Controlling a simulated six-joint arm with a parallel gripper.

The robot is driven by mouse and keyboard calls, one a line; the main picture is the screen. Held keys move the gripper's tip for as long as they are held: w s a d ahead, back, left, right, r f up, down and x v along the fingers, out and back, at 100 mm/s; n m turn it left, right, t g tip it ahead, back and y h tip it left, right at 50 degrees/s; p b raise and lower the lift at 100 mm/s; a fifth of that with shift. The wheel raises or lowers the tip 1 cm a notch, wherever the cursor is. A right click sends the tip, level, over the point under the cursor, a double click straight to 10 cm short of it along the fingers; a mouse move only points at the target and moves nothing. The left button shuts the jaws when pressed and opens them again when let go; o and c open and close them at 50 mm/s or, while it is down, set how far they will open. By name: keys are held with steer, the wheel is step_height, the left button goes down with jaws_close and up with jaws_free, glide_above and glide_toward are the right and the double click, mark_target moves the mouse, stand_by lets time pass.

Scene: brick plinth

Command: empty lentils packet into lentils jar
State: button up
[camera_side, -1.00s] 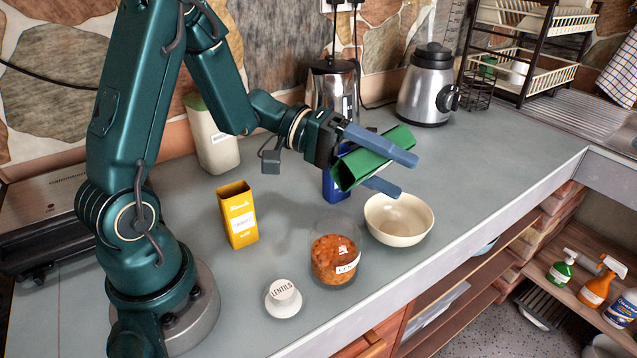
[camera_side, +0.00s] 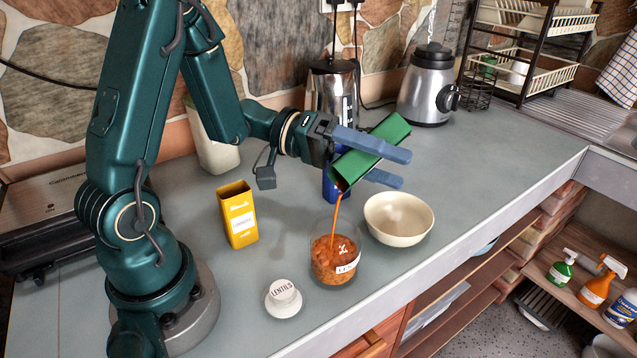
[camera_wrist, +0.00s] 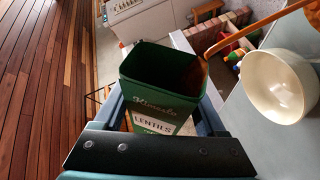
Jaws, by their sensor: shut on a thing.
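My gripper (camera_side: 378,164) is shut on the green lentils packet (camera_side: 369,152) and holds it above the counter, tilted with its open mouth down to the left. An orange-brown stream of lentils (camera_side: 336,210) runs from the mouth down into the glass lentils jar (camera_side: 335,262). The jar stands open on the counter with orange-brown lentils in it. In the wrist view the packet (camera_wrist: 160,95) shows its label and open mouth, with the stream leaving its right corner. The jar's white lid (camera_side: 283,297), marked LENTILS, lies on the counter left of the jar.
A cream bowl (camera_side: 399,219) stands right of the jar, near the front edge. An open yellow packet (camera_side: 238,215) stands to the left. A blue container (camera_side: 335,187) is behind the green packet. A blender (camera_side: 428,88) and steel kettle stand at the back.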

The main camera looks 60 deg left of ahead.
steer(key=shift+s+r+m+t, duration=0.2)
steer(key=shift+m+t, duration=0.1)
steer(key=shift+m, duration=0.2)
steer(key=shift+r+m+h, duration=0.2)
steer(key=shift+m+h, duration=0.2)
steer(key=shift+m, duration=0.1)
steer(key=shift+a+b, duration=0.1)
steer(key=shift+b, duration=0.45)
steer(key=shift+c, duration=0.2)
stand_by(0.7)
steer(key=shift+w, duration=0.1)
steer(key=n, duration=0.2)
steer(key=f+n+y, duration=0.1)
steer(key=d+f+n+g+y, duration=0.1)
steer(key=n, duration=0.1)
steer(key=shift+n, duration=0.3)
steer(key=shift+d, duration=0.1)
